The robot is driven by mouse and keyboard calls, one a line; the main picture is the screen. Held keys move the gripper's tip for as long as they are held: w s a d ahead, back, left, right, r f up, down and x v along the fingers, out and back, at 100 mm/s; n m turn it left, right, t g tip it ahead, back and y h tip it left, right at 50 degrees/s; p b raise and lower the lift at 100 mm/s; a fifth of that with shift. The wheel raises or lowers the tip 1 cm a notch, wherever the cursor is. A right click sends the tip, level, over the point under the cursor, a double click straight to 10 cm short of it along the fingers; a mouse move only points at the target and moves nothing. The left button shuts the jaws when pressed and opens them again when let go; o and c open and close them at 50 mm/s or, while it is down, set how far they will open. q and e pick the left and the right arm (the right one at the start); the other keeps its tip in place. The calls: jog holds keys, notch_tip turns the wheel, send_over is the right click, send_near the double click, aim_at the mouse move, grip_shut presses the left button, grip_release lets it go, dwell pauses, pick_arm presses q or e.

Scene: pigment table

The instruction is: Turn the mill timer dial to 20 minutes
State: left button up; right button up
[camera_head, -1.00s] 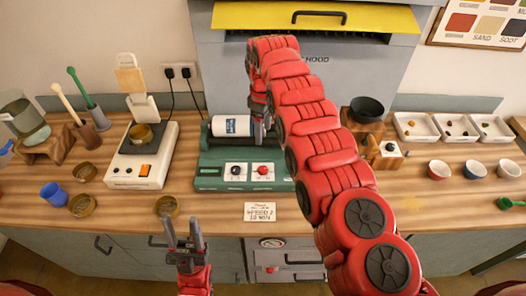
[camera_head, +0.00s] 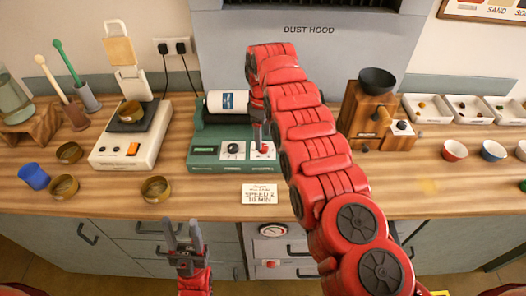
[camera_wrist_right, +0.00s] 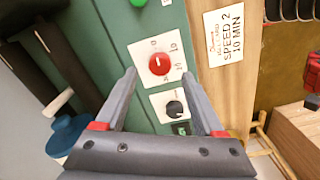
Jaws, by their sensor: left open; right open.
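The green mill (camera_head: 205,135) carries a white jar lying on its side. Its front panel has a black knob (camera_head: 232,148) and a red dial (camera_head: 266,150). In the right wrist view the red dial (camera_wrist_right: 160,64) sits in a white scale plate with numbers around it, and the black knob (camera_wrist_right: 175,108) is nearer the palm. My right gripper (camera_head: 262,143) is open, pointing down at the red dial. Its fingertips (camera_wrist_right: 160,72) are on either side of the dial; contact cannot be told. My left gripper (camera_head: 182,226) is open and empty before the counter.
A card (camera_head: 260,194) reading "SPEED 2, 10 MIN" lies in front of the mill. A white scale (camera_head: 130,150) stands to the left. A wooden grinder (camera_head: 372,118) stands to the right. The dust hood (camera_head: 310,55) is behind the mill.

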aim_at(263, 146)
jog(key=shift+f+p, duration=0.35)
jog(key=shift+f, duration=1.4)
grip_shut()
